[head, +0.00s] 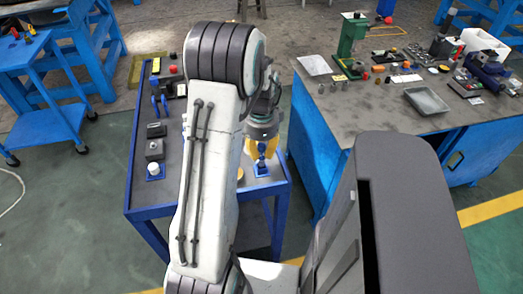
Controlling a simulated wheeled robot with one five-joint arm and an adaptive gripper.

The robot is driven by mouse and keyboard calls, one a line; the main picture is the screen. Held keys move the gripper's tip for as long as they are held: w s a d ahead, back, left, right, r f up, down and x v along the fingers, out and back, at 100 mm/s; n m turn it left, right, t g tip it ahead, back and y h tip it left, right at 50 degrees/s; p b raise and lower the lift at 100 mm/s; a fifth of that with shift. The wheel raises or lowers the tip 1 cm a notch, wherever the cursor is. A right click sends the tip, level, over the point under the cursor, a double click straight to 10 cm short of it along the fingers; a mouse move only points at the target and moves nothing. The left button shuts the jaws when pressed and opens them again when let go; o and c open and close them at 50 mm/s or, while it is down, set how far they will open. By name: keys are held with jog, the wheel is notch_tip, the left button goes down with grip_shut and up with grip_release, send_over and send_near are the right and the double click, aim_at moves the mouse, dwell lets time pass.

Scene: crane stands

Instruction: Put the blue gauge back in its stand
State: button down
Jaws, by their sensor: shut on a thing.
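My gripper (262,146), with yellow at its end, points down over the right side of the blue cart in the head view. It is shut on a small blue thing, which looks like the blue gauge (261,150). A small blue block or stand (261,170) shows right below it on the cart top. The gauge is small and partly covered by my gripper, so I cannot tell whether it touches or sits in the stand. My white arm hides the middle of the cart.
The blue cart (138,190) carries dark boxes (154,149), a white knob on a blue base (154,169) and blue upright pieces (160,105) on its left. A workbench (375,112) with a green press (352,45) and a grey tray (426,100) stands close on the right.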

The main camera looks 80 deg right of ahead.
jog(key=shift+f+b, duration=0.95)
jog(key=shift+f, duration=0.3)
jog(key=c, duration=1.1)
grip_release()
jog(key=shift+r, duration=0.15)
jog(key=shift+r+p, duration=2)
jog(key=shift+r, duration=0.4)
notch_tip(320, 180, up, 12)
